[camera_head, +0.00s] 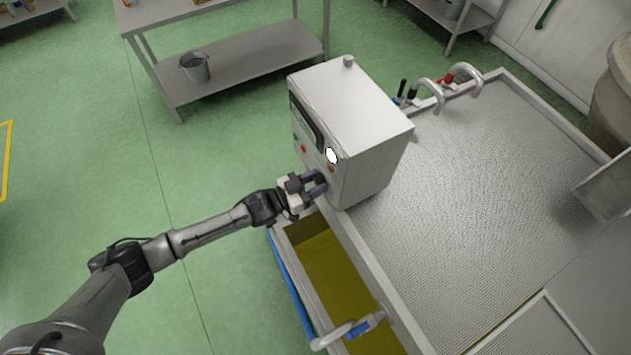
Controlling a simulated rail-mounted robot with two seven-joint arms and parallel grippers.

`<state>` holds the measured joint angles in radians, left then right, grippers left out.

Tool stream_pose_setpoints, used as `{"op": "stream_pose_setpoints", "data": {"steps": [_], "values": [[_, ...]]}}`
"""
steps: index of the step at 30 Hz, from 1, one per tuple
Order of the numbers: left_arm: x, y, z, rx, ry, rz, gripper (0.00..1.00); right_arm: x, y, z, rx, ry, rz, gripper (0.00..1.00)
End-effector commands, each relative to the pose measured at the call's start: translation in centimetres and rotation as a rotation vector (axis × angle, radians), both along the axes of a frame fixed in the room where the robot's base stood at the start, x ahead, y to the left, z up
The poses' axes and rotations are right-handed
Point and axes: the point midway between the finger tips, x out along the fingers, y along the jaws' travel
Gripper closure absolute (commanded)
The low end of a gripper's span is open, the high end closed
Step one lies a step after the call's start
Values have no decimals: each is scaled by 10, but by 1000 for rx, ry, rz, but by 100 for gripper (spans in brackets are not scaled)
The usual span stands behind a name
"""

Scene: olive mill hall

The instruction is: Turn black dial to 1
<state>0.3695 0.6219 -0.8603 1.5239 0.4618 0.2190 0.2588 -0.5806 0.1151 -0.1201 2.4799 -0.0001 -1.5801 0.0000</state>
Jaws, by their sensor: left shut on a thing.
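A white control box (352,112) stands at the corner of a metal-topped machine. Its front faces left and carries a dark display strip (306,121), a small red button (303,149), a small green button (295,136) and a bright white round spot (331,156). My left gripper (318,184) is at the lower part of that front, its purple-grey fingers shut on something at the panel. The black dial is not visible; the fingers hide that spot. I cannot read any dial marks. My right gripper is not in view.
An open trough of yellow-green liquid (335,285) lies below the box, with a curved pipe and blue handle (362,326) at its near end. Curved pipes (432,90) stand behind the box. A steel shelf table (235,70) holds a bucket (195,67). Green floor at left is clear.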

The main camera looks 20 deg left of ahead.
Motion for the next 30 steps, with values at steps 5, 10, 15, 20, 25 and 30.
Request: {"op": "stream_pose_setpoints", "data": {"steps": [5,10,15,20,25,30], "values": [[0,0,0,-28,24,-1,84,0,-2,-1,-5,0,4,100],[0,0,0,-39,33,-1,84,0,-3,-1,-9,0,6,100],[0,0,0,-41,34,0,84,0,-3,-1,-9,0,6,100],[0,0,0,-41,34,0,84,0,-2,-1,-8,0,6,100],[0,0,0,-40,33,0,45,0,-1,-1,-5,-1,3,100],[0,0,0,-40,33,0,35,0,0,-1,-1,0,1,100]]}}
